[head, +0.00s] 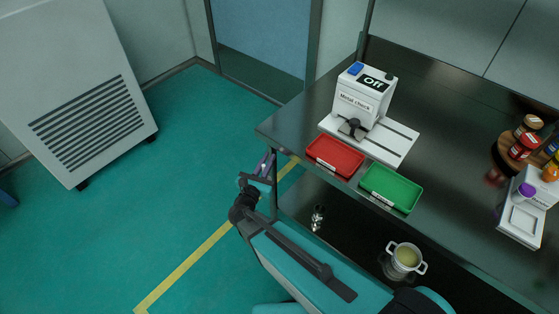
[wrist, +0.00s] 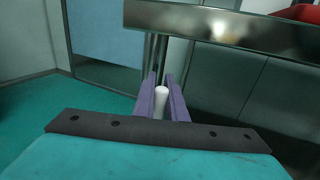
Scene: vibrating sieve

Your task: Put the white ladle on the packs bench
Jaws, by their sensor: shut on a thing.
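My gripper (wrist: 162,98) has purple fingers and is shut on a white rounded rod, the visible part of the white ladle (wrist: 161,100). The rest of the ladle is hidden. In the head view my gripper (head: 265,168) is small and partly hidden by my arm, just off the left end of a dark metal bench (head: 290,125). In the wrist view the bench edge (wrist: 220,27) lies beyond and above the fingers. No label shows whether this is the packs bench.
The bench carries a "Metal check" device (head: 362,95), a red tray (head: 336,156), a green tray (head: 390,187), a small scale (head: 520,222) and several jars. A white pot (head: 406,258) stands on the lower shelf. Between the trays and jars the top is clear. A white cabinet (head: 70,90) stands left.

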